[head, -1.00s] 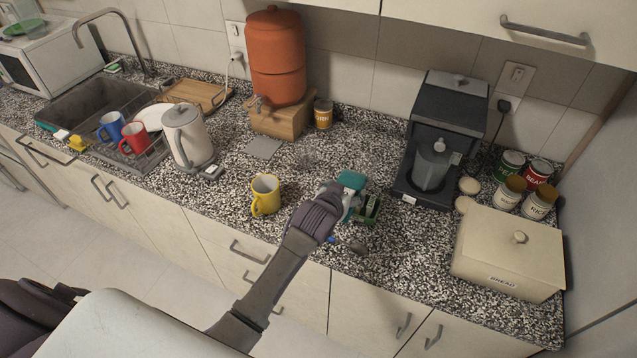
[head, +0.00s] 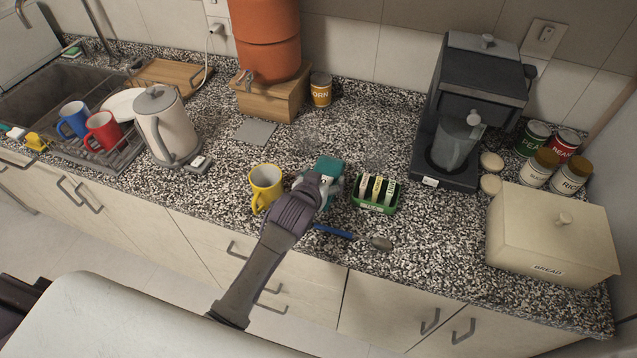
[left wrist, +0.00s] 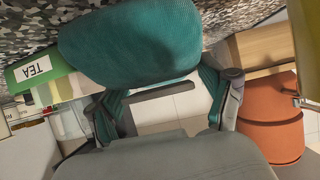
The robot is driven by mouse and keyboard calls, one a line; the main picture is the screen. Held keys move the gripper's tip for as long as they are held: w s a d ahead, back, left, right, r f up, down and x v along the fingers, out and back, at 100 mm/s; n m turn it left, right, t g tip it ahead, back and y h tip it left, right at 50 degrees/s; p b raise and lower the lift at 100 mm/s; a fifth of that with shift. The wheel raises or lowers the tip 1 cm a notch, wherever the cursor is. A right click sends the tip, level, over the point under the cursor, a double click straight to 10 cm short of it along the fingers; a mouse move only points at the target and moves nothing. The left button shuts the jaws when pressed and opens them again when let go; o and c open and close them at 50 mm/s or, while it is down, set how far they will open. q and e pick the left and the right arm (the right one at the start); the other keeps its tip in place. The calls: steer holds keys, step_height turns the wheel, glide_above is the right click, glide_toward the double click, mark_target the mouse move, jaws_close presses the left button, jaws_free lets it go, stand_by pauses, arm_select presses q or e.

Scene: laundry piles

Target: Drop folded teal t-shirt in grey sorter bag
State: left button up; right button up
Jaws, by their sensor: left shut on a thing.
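My left gripper (head: 322,188) is shut on a teal object (head: 329,168) over the counter, between the yellow mug and the green tea box. No grey sorter bag shows in either view. My right gripper is not in view.
A yellow mug (head: 266,186) stands close left of my gripper. A green tea box (head: 375,195) stands to the right, a blue-handled spoon (head: 345,234) in front. A kettle (head: 164,125), coffee machine (head: 470,110) and bread box (head: 550,235) stand farther off.

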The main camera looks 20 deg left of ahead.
arm_select(q)
step_height(320, 180, down, 2)
steer(key=shift+d+b, duration=0.15)
steer(key=shift+b, duration=0.3)
steer(key=shift+w+f, duration=0.1)
steer(key=shift+f, duration=0.05)
steer(key=shift+w+a, duration=0.2)
steer(key=shift+a, duration=0.1)
steer(key=shift+s+a, duration=0.1)
steer(key=shift+s, duration=0.1)
steer(key=o, duration=1.2)
steer(key=shift+f, duration=0.1)
steer(key=shift+c, duration=0.2)
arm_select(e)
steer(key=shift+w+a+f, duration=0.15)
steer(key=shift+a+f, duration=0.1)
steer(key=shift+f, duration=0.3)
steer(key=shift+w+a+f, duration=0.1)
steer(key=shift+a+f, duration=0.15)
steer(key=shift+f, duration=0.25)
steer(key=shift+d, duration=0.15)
